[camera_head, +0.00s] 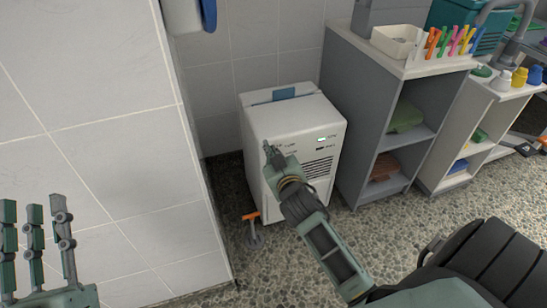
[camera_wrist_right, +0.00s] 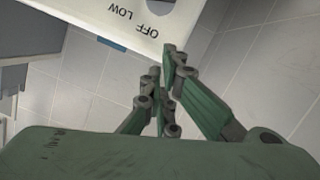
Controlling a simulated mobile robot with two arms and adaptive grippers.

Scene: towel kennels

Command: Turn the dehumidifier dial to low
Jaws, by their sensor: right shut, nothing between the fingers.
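The white dehumidifier (camera_head: 258,118) stands on the floor in the corner between the tiled wall and the grey shelf. My right gripper (camera_head: 269,150) is shut and empty, its fingertips at the upper left of the front face. In the right wrist view the shut fingertips (camera_wrist_right: 168,52) are close to the printed OFF and LOW labels on the white panel (camera_wrist_right: 95,14). Contact cannot be told. My left gripper (camera_head: 48,205) is open and empty at the lower left, far from the dehumidifier.
A grey shelf (camera_head: 349,100) with folded towels stands close on the right of the dehumidifier. A tiled wall (camera_head: 90,120) projects on the left. An orange-handled tool (camera_head: 252,227) is on the floor by the dehumidifier's lower left. The pebbled floor (camera_head: 290,262) in front is clear.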

